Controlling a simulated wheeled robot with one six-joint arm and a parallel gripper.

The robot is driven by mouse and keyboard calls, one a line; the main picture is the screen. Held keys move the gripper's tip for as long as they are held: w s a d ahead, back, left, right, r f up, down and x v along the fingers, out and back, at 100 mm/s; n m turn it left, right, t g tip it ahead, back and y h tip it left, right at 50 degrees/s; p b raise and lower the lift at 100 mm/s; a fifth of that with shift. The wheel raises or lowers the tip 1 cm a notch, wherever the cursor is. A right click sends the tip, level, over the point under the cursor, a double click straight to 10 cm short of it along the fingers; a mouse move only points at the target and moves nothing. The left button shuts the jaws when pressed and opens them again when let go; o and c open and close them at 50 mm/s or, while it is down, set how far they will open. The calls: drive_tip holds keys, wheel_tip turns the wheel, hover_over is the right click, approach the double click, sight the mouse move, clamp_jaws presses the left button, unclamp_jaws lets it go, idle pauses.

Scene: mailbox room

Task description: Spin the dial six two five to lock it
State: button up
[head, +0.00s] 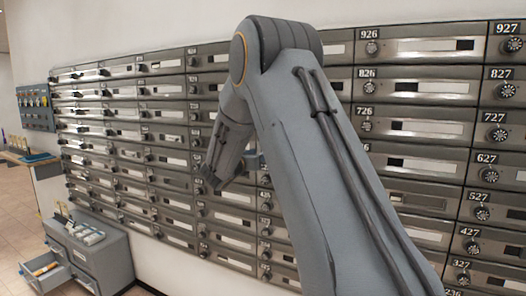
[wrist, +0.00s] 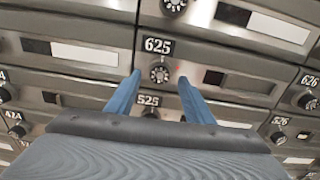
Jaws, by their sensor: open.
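In the wrist view, the dial of box 625 (wrist: 159,74) is a small round dark knob with a pale centre. It sits just below the black number plate 625 (wrist: 158,46). My gripper (wrist: 160,80) is open, with one blue finger to the left of the dial and one to the right, gaps showing on both sides. How far the fingertips are from the door face I cannot tell. In the head view, my gripper (head: 252,158) is by the middle rows of the mailbox wall, partly hidden by my arm. The 625 dial is hidden there.
Box 525's plate (wrist: 148,100) and partly hidden dial lie just below, between the fingers. Another dial (wrist: 173,5) is above, and box 626's dial (wrist: 308,101) is to the right. In the head view, a grey cabinet (head: 112,252) with an open drawer (head: 44,268) stands at lower left.

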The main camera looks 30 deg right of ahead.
drive_tip(key=shift+p+x, duration=0.35)
drive_tip(key=shift+x, duration=1.35)
drive_tip(key=c, duration=1)
drive_tip(key=shift+c, duration=0.2)
drive_tip(key=shift+f+b, duration=0.1)
drive_tip(key=shift+b, duration=0.4)
drive_tip(key=m+b, duration=1.1)
drive_tip(key=b, duration=0.8)
drive_tip(key=m+b, duration=1.2)
drive_tip(key=b, duration=0.7)
drive_tip(key=m+b, duration=1.2)
drive_tip(key=b, duration=0.8)
drive_tip(key=shift+f, duration=0.3)
